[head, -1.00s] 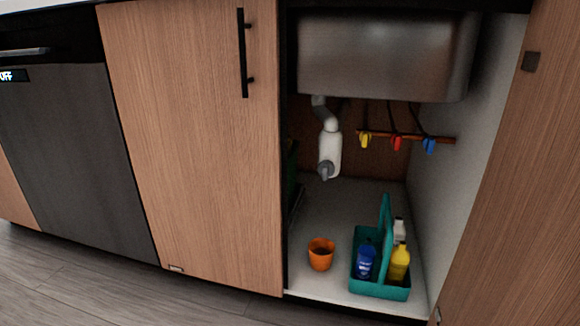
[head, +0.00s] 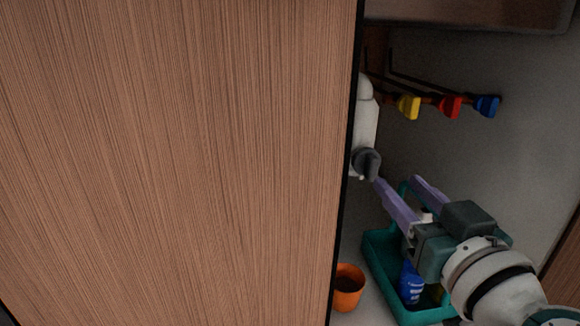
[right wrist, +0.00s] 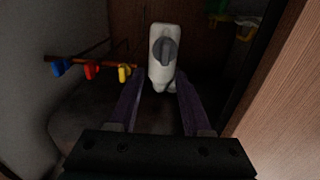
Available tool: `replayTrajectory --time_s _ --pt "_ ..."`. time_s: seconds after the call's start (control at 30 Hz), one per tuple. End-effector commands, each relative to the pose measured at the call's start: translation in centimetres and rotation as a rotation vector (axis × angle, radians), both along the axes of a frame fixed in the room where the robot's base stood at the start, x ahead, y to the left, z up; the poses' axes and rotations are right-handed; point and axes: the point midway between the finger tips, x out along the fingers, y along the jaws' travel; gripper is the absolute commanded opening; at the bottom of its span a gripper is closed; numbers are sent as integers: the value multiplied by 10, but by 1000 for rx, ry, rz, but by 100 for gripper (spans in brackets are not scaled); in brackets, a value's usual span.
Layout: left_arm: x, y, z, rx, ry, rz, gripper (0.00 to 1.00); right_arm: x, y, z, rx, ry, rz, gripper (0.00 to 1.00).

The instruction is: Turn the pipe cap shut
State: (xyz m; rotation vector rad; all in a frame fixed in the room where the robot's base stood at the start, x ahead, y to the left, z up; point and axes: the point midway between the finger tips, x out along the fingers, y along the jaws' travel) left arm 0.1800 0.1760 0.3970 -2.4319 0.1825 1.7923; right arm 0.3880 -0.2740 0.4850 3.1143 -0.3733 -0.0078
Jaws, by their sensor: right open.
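The grey pipe cap (head: 366,163) sits on the lower end of the white pipe (head: 366,112), partly behind the cabinet door edge. In the right wrist view the cap (right wrist: 164,50) shows on the front of the white pipe (right wrist: 161,75), beyond and between the two fingers. My right gripper (head: 395,182) is inside the cabinet with its purple fingers apart and empty. Its fingertips are just right of and below the cap in the head view, with a gap in the right wrist view (right wrist: 160,88). My left gripper is not in view.
Yellow (head: 409,107), red (head: 449,106) and blue (head: 487,105) valve handles hang at the back. A teal caddy (head: 383,262) with bottles stands below my right gripper. An orange cup (head: 348,287) is beside it.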

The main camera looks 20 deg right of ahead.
Motion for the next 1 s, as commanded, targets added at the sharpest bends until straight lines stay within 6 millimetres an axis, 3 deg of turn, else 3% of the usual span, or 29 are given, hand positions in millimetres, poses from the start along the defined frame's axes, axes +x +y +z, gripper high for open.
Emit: replayTrajectory --time_s 0.1,0.3,0.7,1.0 --pt "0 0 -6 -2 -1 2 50 23 -5 -1 4 -4 0 49" --pt "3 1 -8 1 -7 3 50 47 -10 0 2 -3 1 49" --pt "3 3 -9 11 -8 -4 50 54 -12 0 2 0 3 49" --pt "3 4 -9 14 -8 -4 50 53 -12 0 2 0 3 15"
